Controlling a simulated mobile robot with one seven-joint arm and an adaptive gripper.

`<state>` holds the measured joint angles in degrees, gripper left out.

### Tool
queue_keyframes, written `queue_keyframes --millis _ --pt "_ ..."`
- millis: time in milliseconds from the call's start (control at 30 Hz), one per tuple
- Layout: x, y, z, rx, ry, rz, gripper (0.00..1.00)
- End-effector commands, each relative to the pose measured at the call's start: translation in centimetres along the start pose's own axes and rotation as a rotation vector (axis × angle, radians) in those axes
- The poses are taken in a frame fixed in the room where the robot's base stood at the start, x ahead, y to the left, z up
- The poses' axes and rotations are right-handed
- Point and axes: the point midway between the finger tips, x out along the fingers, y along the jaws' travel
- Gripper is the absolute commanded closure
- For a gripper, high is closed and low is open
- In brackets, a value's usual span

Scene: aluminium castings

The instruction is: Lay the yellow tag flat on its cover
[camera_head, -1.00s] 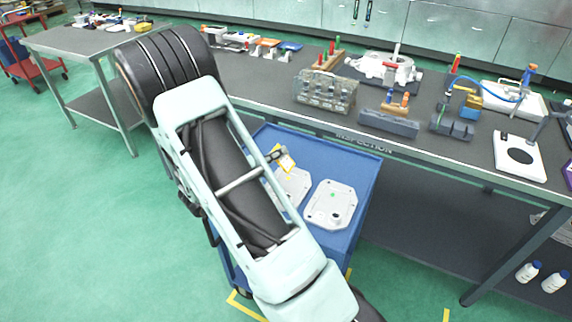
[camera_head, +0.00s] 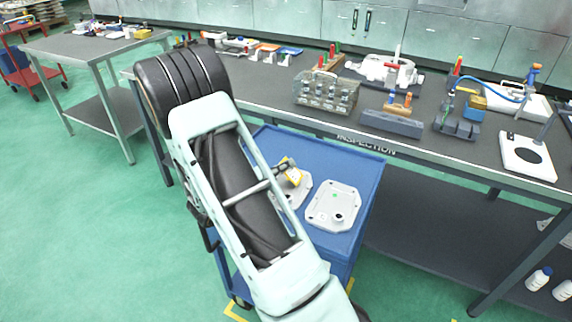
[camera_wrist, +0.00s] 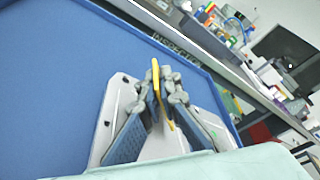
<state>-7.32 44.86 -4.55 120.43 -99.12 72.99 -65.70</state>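My gripper (camera_head: 285,164) is over the left part of the blue cart and is shut on the yellow tag (camera_head: 293,176). In the wrist view the tag (camera_wrist: 157,83) stands on edge between the two fingers (camera_wrist: 160,100). Two pale metal covers lie flat on the cart top. The left cover (camera_head: 302,187) is under the gripper and partly hidden by my arm.
The blue cart (camera_head: 355,165) has a raised rim and bare room behind the covers. The grey inspection bench (camera_head: 270,95) stands right behind it, with a clear rack (camera_head: 325,92), a grey block (camera_head: 391,123) and other castings on top.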

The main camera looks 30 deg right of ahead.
Motion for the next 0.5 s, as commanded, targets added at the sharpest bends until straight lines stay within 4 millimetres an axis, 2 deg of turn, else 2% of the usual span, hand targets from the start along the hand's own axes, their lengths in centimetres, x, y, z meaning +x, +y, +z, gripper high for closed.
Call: queue_keyframes --millis 333,500 --pt "0.07 0.30 -0.22 0.001 0.000 0.000 1.00" --pt "0.06 0.30 -0.22 0.001 0.000 0.000 0.80"
